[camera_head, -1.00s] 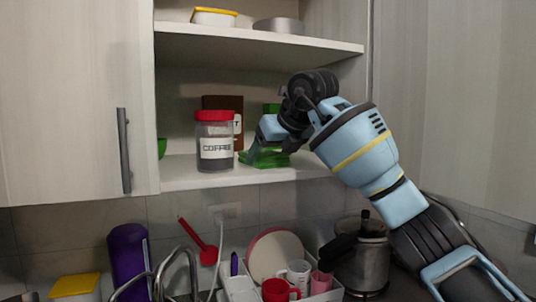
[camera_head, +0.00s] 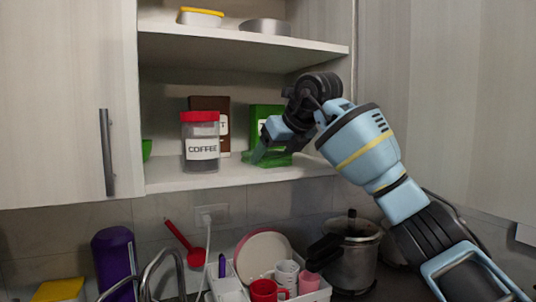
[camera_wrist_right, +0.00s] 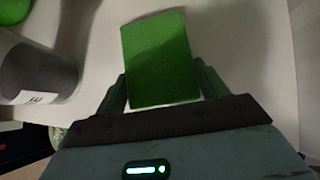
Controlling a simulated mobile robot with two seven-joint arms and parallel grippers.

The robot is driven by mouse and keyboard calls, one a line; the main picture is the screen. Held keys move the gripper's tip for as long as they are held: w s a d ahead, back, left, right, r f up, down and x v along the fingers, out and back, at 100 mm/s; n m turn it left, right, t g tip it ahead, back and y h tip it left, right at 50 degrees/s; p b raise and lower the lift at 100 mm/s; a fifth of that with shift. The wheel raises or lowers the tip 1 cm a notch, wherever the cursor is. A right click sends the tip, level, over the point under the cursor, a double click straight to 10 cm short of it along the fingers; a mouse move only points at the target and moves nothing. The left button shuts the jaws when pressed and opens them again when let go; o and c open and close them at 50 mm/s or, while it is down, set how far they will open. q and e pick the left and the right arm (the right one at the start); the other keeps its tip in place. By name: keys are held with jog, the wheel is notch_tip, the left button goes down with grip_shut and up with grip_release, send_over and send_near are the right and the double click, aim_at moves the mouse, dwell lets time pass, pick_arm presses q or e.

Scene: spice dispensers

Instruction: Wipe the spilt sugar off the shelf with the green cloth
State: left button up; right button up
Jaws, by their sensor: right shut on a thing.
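The green cloth (camera_head: 276,160) lies flat on the lower cupboard shelf (camera_head: 215,177), to the right of the coffee jar. In the right wrist view the cloth (camera_wrist_right: 160,55) shows as a green rectangle between the two fingers. My right gripper (camera_head: 257,155) reaches in from the right and is shut on the cloth at shelf height; it also shows in the right wrist view (camera_wrist_right: 161,95). I cannot make out any spilt sugar on the shelf. My left gripper is not in view.
A coffee jar with a red lid (camera_head: 201,142) stands close left of my gripper. Behind are a brown box (camera_head: 210,104) and a green box (camera_head: 265,113). A green item (camera_head: 146,149) is at the shelf's left. Below are a dish rack (camera_head: 228,288) and a pot (camera_head: 350,250).

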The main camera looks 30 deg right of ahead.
aim_at(282, 159)
jog(key=shift+d, duration=0.6)
jog(key=shift+s+a, duration=0.1)
jog(key=shift+s, duration=1.35)
jog(key=shift+s, duration=0.15)
jog(key=shift+s+a+f, duration=0.1)
jog(key=shift+s+a, duration=0.15)
jog(key=shift+s, duration=0.25)
jog(key=shift+s+a+f, duration=0.1)
jog(key=shift+s+a, duration=0.15)
jog(key=shift+s, duration=0.2)
jog(key=shift+a+r, duration=0.1)
jog(key=shift+a, duration=0.05)
jog(key=shift+c, duration=0.3)
